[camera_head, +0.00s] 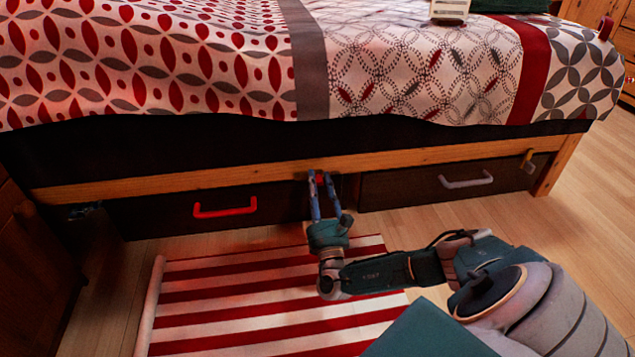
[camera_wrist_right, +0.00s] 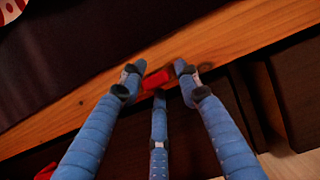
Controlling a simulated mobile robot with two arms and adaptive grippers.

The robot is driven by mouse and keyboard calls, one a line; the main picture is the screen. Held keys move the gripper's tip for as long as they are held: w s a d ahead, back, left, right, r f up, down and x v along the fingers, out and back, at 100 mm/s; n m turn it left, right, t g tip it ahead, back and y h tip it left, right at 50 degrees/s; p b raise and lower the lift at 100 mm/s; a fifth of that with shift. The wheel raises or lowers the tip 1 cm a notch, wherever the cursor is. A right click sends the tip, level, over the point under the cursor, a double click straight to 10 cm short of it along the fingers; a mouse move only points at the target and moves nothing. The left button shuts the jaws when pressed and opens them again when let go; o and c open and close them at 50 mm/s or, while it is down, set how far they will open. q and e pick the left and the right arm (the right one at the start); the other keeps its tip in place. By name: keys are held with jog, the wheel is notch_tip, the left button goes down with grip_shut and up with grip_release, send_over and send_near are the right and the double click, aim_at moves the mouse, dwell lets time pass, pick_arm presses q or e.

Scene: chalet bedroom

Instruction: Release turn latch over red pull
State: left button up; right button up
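A dark drawer (camera_head: 160,217) with a red pull (camera_head: 225,207) sits shut under the bed's wooden rail. A small red turn latch (camera_head: 325,179) is on the rail near this drawer's upper right corner; the wrist view shows it close up (camera_wrist_right: 156,80). My right gripper (camera_head: 319,178) reaches up to the rail, and its blue fingers (camera_wrist_right: 158,82) are spread with the red latch between their tips. I cannot tell whether a finger touches the latch. Fingers partly hide the latch in the head view. My left gripper is not in view.
A second dark drawer with a grey pull (camera_head: 466,181) is at the right, with a brass-coloured latch (camera_head: 528,160) on the rail. A red-striped rug (camera_head: 255,300) lies below. A patterned bedspread (camera_head: 150,65) hangs above. Wooden furniture (camera_head: 35,260) stands at the left edge.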

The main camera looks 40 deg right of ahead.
jog(key=shift+o, duration=1)
jog(key=shift+r, duration=0.15)
jog(key=shift+s+a, duration=0.15)
jog(key=v, duration=1.1)
jog(key=shift+s+a+f, duration=0.15)
jog(key=shift+s+f, duration=0.1)
